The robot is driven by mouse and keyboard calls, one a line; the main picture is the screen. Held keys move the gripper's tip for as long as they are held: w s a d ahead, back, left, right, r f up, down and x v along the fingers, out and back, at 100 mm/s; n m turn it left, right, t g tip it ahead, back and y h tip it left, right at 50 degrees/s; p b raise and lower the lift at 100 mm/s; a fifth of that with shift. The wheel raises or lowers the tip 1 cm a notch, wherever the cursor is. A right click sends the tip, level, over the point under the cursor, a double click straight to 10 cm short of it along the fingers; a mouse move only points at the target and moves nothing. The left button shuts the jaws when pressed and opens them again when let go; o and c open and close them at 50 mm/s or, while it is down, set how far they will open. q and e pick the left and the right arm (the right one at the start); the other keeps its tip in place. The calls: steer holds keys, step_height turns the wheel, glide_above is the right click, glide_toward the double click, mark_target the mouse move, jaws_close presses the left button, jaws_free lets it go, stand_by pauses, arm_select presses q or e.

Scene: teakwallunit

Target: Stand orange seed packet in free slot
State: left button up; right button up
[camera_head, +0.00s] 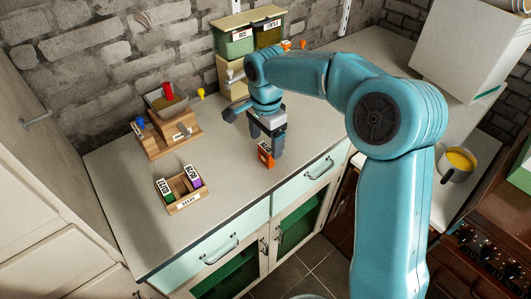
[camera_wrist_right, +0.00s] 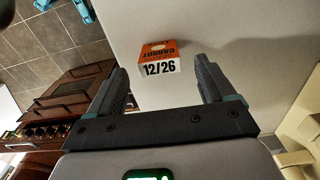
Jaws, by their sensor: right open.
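The orange seed packet (camera_head: 265,157) stands on the counter, right of the seed rack. In the right wrist view the packet (camera_wrist_right: 158,57) shows its orange top and a white face marked 12/26. My right gripper (camera_head: 268,143) is open above and around the packet, pointing down. In the wrist view the packet lies between the lines of the two fingers (camera_wrist_right: 163,75), with gaps on both sides. The wooden seed rack (camera_head: 188,203) has a white-and-green packet (camera_head: 165,187) at its left and a purple packet (camera_head: 194,177) at its right. An empty slot shows between them. My left gripper is out of view.
A wooden stand (camera_head: 155,145) with a metal tray and coloured pegs is behind the rack. Green labelled bins (camera_head: 236,42) stand by the brick wall. The counter between rack and packet is clear.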

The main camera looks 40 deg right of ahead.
steer(key=shift+f, duration=0.9)
steer(key=shift+s, duration=0.15)
steer(key=c, duration=1.1)
